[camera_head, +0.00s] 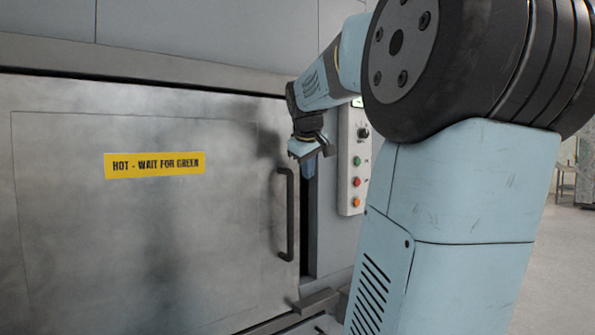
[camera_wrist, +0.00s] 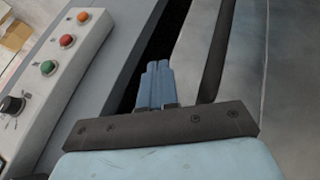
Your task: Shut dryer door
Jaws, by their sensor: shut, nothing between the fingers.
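The dryer door (camera_head: 140,235) is a large grey metal panel with a yellow "HOT - WAIT FOR GREEN" label (camera_head: 155,163). A dark vertical handle (camera_head: 288,215) sits near its right edge. A dark gap (camera_head: 308,225) shows between that edge and the frame, so the door stands slightly open. My gripper (camera_head: 309,168) is at the door's right edge, above and right of the handle. In the wrist view its blue fingers (camera_wrist: 156,82) are together and empty, over the dark gap beside the door (camera_wrist: 245,65). I cannot tell whether they touch the door.
A control panel (camera_head: 354,160) with a knob and coloured buttons is right of the gap; it also shows at left in the wrist view (camera_wrist: 55,65). A metal ledge (camera_head: 315,301) juts out below the door's right corner. Open floor (camera_head: 560,270) lies at far right.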

